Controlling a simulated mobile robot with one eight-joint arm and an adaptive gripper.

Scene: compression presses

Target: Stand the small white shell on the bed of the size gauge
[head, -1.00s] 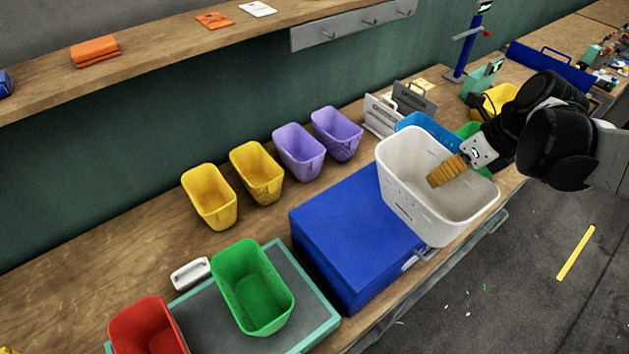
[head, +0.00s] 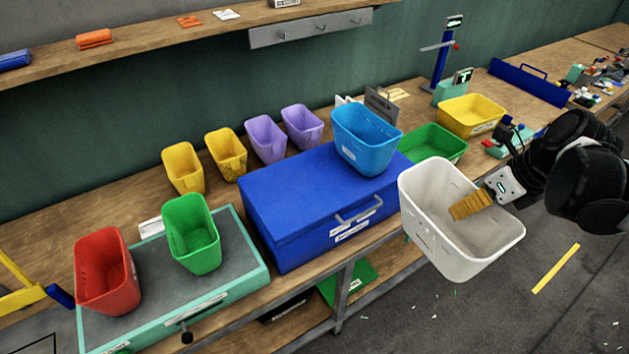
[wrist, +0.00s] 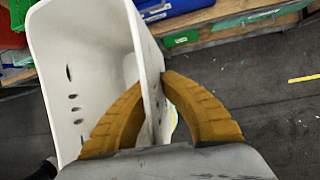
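The white shell (head: 432,232) is an open, tapered bin with slots in its walls. It hangs tilted in the air in front of the bench edge, mouth towards the head camera. My gripper (head: 456,210) has its ribbed yellow fingers shut on the shell's wall. In the wrist view, my gripper (wrist: 151,85) has one finger on each side of that wall of the shell (wrist: 85,60). A blue post with a grey crossarm and a teal display box, possibly the size gauge (head: 439,62), stands at the back right of the bench. Its bed cannot be made out.
A blue toolbox (head: 290,190) carries a blue bin (head: 365,145). Green (head: 432,146) and yellow (head: 470,116) bins stand right of it. A teal-edged grey plate (head: 237,240) holds red (head: 103,270) and green (head: 190,240) bins. Open floor (head: 400,320) lies in front.

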